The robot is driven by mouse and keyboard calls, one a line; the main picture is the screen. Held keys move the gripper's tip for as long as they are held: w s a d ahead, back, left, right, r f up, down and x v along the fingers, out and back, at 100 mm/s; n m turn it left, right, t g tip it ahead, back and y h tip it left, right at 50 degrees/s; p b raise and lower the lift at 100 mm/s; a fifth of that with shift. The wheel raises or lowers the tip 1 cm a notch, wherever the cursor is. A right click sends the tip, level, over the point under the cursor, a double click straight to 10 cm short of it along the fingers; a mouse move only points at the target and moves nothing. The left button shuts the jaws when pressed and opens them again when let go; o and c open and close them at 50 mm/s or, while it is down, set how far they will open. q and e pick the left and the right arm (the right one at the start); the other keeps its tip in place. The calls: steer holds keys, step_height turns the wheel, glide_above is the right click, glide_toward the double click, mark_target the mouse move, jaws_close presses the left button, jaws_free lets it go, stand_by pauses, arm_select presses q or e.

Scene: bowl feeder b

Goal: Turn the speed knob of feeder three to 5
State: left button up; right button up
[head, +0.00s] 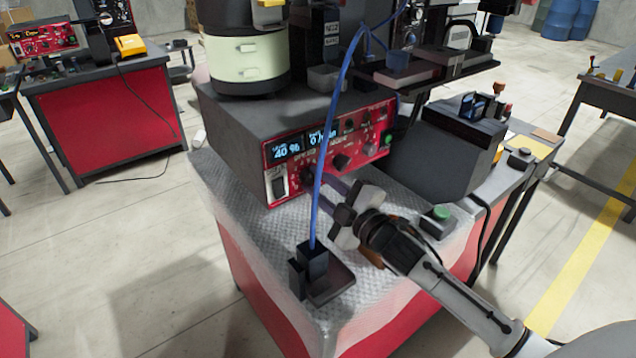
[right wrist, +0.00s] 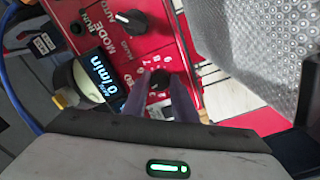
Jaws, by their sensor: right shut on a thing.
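The control box with a red front panel (head: 352,152) sits under the feeder bowl, with lit displays (head: 286,151) reading 40 % and 0 /min. The dark speed knob (right wrist: 160,78) is low on the panel, with a number scale around it; it also shows in the head view (head: 307,175). My right gripper (head: 317,180) reaches in from the right. In the right wrist view its two purple fingers (right wrist: 163,92) are shut on the speed knob, one on each side. The knob's exact setting is too small to read. My left gripper is not in view.
The mode knob (right wrist: 130,21) is beside the speed knob. A blue cable (head: 318,190) hangs before the panel into a black holder (head: 311,262). A green-button box (head: 439,215) stands right of my gripper. Another red controller (head: 42,39) stands at the back left.

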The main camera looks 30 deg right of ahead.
steer(key=m, duration=0.5)
steer(key=shift+f, duration=0.1)
steer(key=shift+m, duration=0.4)
steer(key=o, duration=1)
steer(key=shift+o, duration=0.2)
steer(key=shift+s, duration=0.1)
steer(key=s+d+b, duration=0.1)
steer(key=s, duration=0.9)
steer(key=shift+d, duration=0.2)
